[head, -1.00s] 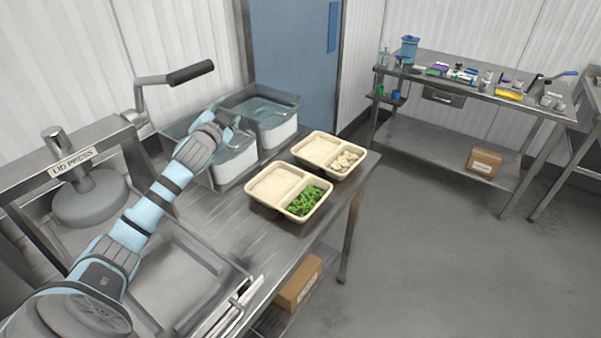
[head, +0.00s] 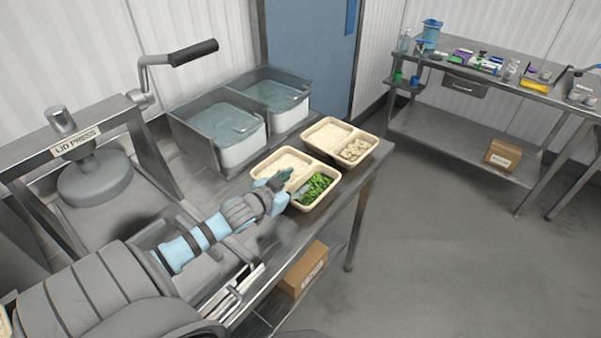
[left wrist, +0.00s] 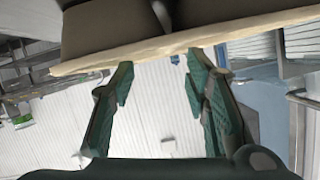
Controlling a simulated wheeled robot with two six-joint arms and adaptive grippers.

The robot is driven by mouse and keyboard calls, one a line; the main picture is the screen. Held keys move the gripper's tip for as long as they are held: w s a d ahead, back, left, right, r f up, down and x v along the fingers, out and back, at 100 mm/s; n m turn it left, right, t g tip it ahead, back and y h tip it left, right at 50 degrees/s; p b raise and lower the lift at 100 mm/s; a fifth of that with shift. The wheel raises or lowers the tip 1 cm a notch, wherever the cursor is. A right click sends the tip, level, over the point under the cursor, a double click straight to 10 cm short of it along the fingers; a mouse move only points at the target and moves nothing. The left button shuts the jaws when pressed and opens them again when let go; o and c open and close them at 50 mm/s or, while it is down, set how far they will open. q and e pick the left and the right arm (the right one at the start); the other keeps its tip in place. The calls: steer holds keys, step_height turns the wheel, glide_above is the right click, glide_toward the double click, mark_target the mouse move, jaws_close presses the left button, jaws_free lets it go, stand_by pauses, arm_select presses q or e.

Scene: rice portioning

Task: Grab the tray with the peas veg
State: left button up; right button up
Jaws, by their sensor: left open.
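The beige two-compartment tray with the peas (head: 322,200) sits near the table's edge. It holds white rice on its left side and green veg (head: 318,185) on its right. My left gripper (head: 281,181) is at the tray's near side, overlapping its near rim in the head view. In the left wrist view, the open green fingers (left wrist: 165,75) point at the tray's rim (left wrist: 170,45), which spans the top of the picture. The fingertips are very close to the rim; whether they touch it I cannot tell. My right gripper is not in view.
A second beige tray (head: 371,152) with rice and pale slices stands just behind. Two lidded tubs in a metal holder (head: 205,152) are at the back left. The lid press (head: 95,180) stands left. A cardboard box (head: 304,268) is on the lower shelf.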

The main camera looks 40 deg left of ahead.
mark_target(305, 175)
arm_select(q)
steer(key=x, duration=0.1)
steer(key=b+x, duration=0.1)
steer(key=x, duration=0.1)
steer(key=b+x, duration=0.1)
steer(key=x, duration=0.1)
steer(key=shift+a+f, duration=0.1)
steer(key=shift+a, duration=0.35)
steer(key=shift+w, duration=0.35)
steer(key=shift+s, duration=0.1)
jaws_close()
